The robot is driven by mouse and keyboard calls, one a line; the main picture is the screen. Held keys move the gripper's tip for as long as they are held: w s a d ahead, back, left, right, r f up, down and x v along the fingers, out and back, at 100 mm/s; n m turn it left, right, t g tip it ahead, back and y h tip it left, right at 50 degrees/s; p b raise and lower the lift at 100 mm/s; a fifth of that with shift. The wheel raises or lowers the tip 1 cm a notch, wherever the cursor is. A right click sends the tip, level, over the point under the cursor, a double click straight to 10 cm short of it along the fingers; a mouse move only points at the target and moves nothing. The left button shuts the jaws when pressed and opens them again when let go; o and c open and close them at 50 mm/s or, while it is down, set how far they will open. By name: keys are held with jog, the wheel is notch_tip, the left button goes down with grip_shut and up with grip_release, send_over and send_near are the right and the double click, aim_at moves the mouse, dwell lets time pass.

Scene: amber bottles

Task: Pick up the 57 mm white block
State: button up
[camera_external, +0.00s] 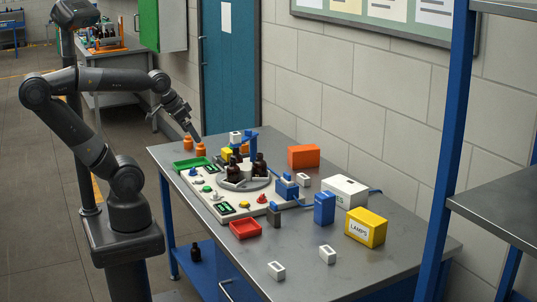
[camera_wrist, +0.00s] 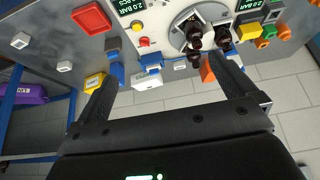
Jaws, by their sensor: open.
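Several small white blocks are on the grey table. Two lie near its front edge, a front-left one (camera_external: 276,270) and one to its right (camera_external: 327,253); another (camera_external: 303,180) is behind the blue box. I cannot tell which is the 57 mm one. In the wrist view two small white blocks show at the left, one (camera_wrist: 20,40) near the edge and one (camera_wrist: 64,66) closer to the yellow box. My gripper (camera_external: 195,133) is above the table's far left corner, away from these blocks. In the wrist view its fingers (camera_wrist: 162,72) are spread with nothing held between them.
A white station board (camera_external: 212,202) with amber bottles (camera_external: 260,166) fills the table's left half. A red tray (camera_external: 245,228), blue box (camera_external: 324,208), yellow box (camera_external: 366,227), white box (camera_external: 344,191) and orange box (camera_external: 303,156) stand around. The front table surface is mostly clear. A blue-framed shelf (camera_external: 448,150) stands at right.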

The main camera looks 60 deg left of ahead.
jog(key=c, duration=0.5)
